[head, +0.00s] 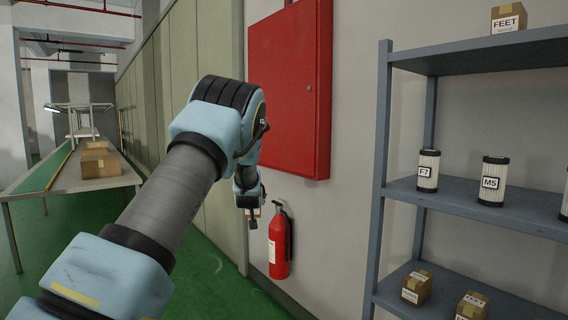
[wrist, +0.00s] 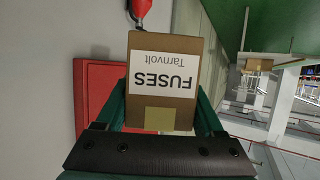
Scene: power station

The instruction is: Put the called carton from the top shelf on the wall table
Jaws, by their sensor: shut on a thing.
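A brown carton (wrist: 165,60) labelled "FUSES Tarnvolt" fills the middle of the wrist view, its lettering upside down there. My gripper (wrist: 163,110) is shut on it, with one finger on each side. In the head view my gripper (head: 250,212) is mostly hidden behind my arm, in front of the wall, and the carton cannot be made out. The top shelf (head: 480,52) is at the right and bears a carton labelled "FEET" (head: 508,19). A long table (head: 62,188) stands at the far left, with brown cartons (head: 100,162) and a green strip on it.
A red wall cabinet (head: 290,90) and a red fire extinguisher (head: 279,243) are beside my arm. Lower shelves hold labelled canisters (head: 428,170) and small cartons (head: 417,287). Green floor (head: 200,275) lies open between the table and the wall.

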